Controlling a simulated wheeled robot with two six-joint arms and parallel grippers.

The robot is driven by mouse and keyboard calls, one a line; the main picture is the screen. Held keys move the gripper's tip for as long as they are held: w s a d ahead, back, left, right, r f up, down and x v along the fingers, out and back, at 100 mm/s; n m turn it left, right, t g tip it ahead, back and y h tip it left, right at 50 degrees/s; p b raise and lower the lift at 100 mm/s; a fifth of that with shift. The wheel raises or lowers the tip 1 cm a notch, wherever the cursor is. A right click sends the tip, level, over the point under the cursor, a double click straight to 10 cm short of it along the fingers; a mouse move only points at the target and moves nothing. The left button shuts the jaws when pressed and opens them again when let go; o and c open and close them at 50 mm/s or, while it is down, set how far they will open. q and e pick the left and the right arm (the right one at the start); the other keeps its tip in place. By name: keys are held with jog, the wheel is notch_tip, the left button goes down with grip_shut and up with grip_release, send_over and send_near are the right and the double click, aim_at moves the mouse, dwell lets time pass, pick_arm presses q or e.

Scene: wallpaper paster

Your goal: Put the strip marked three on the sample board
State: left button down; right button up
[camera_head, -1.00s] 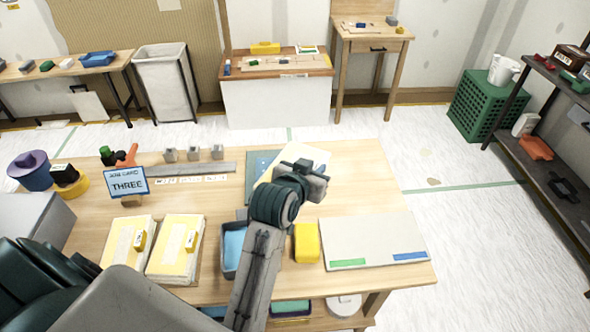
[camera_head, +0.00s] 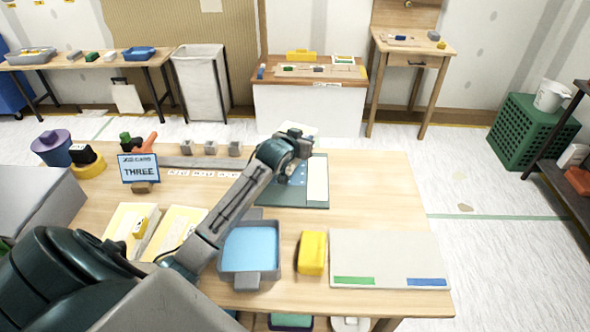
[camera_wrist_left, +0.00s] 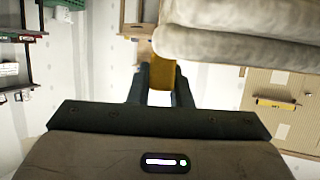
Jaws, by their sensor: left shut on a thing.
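My left gripper (camera_head: 300,142) is above the far part of the table. In the left wrist view its dark fingers (camera_wrist_left: 160,88) are shut on a yellow piece (camera_wrist_left: 162,74). A pale folded strip (camera_wrist_left: 240,35) with rounded folds hangs beside it there. In the head view a pale bit of it (camera_head: 302,128) shows behind the gripper; its marking is hidden. A card (camera_head: 139,168) reads THREE. Two more pale yellow strips with yellow tabs, one here (camera_head: 128,232), lie at the left. A pale board (camera_head: 388,255) with green and blue labels lies at the right. My right gripper is out of view.
A teal board (camera_head: 290,196) with a white panel lies below my gripper. A blue-lined tray (camera_head: 250,250) and a yellow block (camera_head: 312,253) stand nearer. A metal ruler and small grey blocks (camera_head: 210,148) lie at the back. The table right of the teal board is clear.

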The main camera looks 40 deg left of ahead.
aim_at(300, 161)
pick_arm(q)
notch_tip(300, 161, down, 3)
jog(key=shift+s+f, duration=0.1)
notch_tip(300, 161, down, 4)
jog(key=shift+r+p, duration=0.1)
jog(key=shift+p, duration=0.35)
jog(key=shift+f, duration=0.5)
jog(key=c, duration=1.3)
grip_release()
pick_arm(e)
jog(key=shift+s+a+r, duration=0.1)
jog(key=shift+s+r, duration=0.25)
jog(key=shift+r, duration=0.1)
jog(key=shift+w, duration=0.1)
